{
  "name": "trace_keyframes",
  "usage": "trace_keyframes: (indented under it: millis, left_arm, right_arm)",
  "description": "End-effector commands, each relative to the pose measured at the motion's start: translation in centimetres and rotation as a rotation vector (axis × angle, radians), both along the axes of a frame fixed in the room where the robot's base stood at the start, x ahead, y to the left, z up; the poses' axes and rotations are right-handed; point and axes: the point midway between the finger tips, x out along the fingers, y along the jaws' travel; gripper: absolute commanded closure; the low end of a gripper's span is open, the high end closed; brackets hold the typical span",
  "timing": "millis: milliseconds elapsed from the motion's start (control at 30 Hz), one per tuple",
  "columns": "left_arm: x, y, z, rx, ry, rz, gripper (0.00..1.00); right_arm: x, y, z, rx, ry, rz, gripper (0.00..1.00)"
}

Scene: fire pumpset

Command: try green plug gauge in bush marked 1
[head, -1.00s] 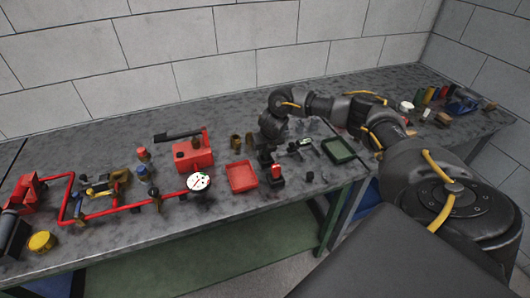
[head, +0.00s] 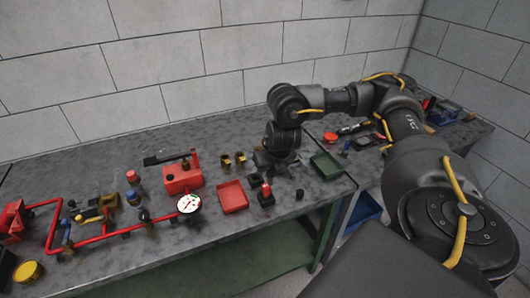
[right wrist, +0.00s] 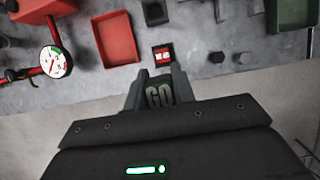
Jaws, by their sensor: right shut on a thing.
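My right gripper (head: 264,168) points down over the bench, right of the red tray. In the right wrist view its fingers (right wrist: 158,84) are shut on a dark green piece marked "GO" (right wrist: 160,96), which looks like the green plug gauge. Its lower end is hidden. In the head view the gauge is hidden by the gripper. Two brass-coloured bushes (head: 226,160) (head: 240,159) stand behind the red tray; their markings are too small to read. My left gripper is not in view.
A black block with a red top (head: 266,190) stands close below my right gripper. The red tray (head: 232,196) is left and a green tray (head: 326,165) right. A small black cylinder (head: 300,194) stands near the front edge. Red pipework with a gauge dial (head: 189,204) fills the left.

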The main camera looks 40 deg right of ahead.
Motion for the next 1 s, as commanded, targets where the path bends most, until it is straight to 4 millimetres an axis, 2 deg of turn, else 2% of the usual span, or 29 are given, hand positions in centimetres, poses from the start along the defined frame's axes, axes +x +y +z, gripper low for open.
trace_keyframes:
  millis: [267,467,667,767,867,1000]
  left_arm:
    - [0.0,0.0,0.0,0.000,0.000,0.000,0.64]
    - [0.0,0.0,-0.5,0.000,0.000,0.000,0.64]
    - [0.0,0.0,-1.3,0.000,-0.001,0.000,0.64]
    - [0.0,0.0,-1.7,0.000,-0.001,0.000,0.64]
    - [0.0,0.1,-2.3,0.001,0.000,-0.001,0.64]
    - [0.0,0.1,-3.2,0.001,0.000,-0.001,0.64]
  right_arm:
    - [-0.2,0.5,0.1,0.000,-0.001,-0.020,1.00]
    - [0.1,2.5,-0.1,-0.007,-0.006,-0.193,1.00]
    - [0.0,5.8,-0.5,-0.011,-0.008,-0.571,1.00]
    - [-0.2,7.6,-0.5,-0.011,-0.009,-0.829,1.00]
    - [-0.6,9.8,-0.3,-0.006,-0.008,-1.145,1.00]
    - [-1.5,13.0,0.6,0.000,-0.004,-1.671,1.00]
